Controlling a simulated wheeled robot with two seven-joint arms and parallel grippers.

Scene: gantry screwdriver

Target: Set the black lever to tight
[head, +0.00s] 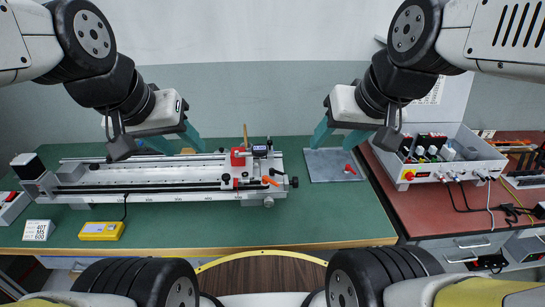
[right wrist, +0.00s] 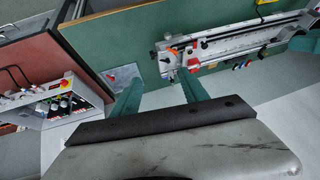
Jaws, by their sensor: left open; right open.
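The gantry rail unit (head: 150,182) lies along the green table, with its carriage (head: 248,172) near the right end. A small black lever-like part (head: 278,171) sticks out at the carriage's right side, close to an orange handle (head: 268,182). It is too small to tell its setting. My left gripper (head: 178,141) is open and empty above the back edge of the rail. My right gripper (head: 337,138) is open and empty above the grey plate, right of the carriage. In the right wrist view its fingers (right wrist: 160,95) are apart, with the rail beyond them.
A grey plate (head: 330,167) with a small red part (head: 350,169) lies right of the rail. A yellow device (head: 101,231) and a white label block (head: 38,230) stand at the front left. A control box (head: 438,158) stands on the red-brown table at right. The front middle is clear.

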